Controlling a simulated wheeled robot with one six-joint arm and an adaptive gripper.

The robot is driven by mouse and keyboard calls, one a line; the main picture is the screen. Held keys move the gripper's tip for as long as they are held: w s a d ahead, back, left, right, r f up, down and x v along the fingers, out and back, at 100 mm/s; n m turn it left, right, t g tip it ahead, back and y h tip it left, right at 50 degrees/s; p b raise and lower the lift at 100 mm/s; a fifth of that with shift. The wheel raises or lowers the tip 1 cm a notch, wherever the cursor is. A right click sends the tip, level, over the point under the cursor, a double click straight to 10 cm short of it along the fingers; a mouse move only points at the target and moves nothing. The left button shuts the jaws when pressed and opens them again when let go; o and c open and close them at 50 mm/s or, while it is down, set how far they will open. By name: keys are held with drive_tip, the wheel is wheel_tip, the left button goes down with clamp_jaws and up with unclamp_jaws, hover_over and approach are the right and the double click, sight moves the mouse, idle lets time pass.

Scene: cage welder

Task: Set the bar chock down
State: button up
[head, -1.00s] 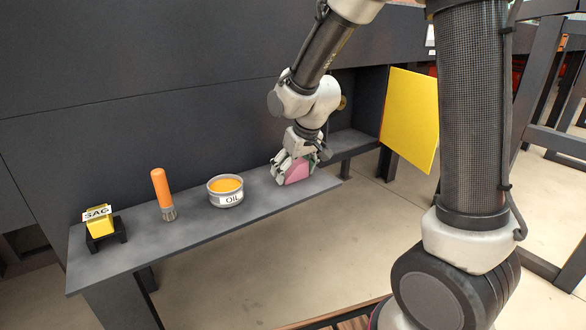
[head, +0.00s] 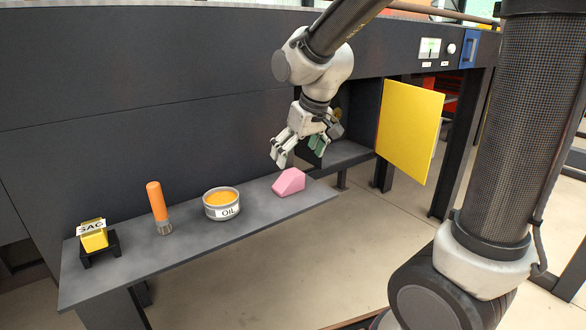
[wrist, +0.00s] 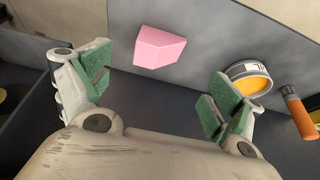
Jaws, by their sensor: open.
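The bar chock is likely the pink wedge-shaped block (head: 289,182), resting on the right end of the dark grey shelf (head: 190,238). In the wrist view the pink block (wrist: 159,47) lies beyond and between the fingers, touching neither. My gripper (head: 299,155) is open and empty above the block, with clear space between them. Its green-padded fingers are spread wide in the wrist view (wrist: 158,92).
An oil tin (head: 222,204) stands left of the block. Further left are an orange-handled brush (head: 158,208) and a yellow block labelled SAG (head: 94,238) in a black holder. A yellow panel (head: 408,130) hangs open to the right.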

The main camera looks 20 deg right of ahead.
drive_tip(key=s+d+r+m, duration=0.1)
drive_tip(key=s+d, duration=0.3)
drive_tip(key=s, duration=0.3)
drive_tip(key=s+d+r+m+h, duration=0.1)
drive_tip(key=s+d, duration=0.4)
drive_tip(key=s, duration=0.3)
drive_tip(key=s+d+r+m, duration=0.1)
drive_tip(key=s+d+r, duration=0.1)
drive_tip(key=s+d, duration=0.3)
drive_tip(key=s, duration=0.2)
drive_tip(key=shift+s+m, duration=0.3)
drive_tip(key=shift+s, duration=0.05)
drive_tip(key=shift+r, duration=0.1)
